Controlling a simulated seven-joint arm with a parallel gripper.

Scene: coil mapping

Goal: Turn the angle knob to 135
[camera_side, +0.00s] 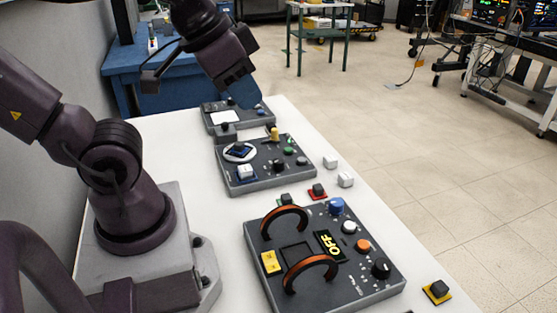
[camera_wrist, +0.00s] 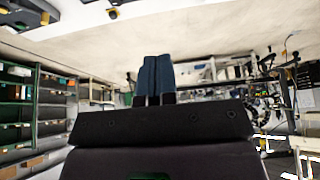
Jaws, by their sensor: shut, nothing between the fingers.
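My gripper (camera_side: 250,96) is at the far end of the white table, over or just above the far grey panel (camera_side: 212,118). Its two blue fingers are pressed together in the wrist view (camera_wrist: 153,80), with nothing between them. Several knobs could be the angle knob, and their labels are too small to read. A black knob (camera_side: 381,268) sits on the near panel (camera_side: 375,293), and a black knob (camera_side: 279,165) sits on the middle panel (camera_side: 245,187). My gripper is apart from both.
Small blocks (camera_side: 345,180) lie along the table's right edge. A grey wall (camera_side: 60,50) stands at the left.

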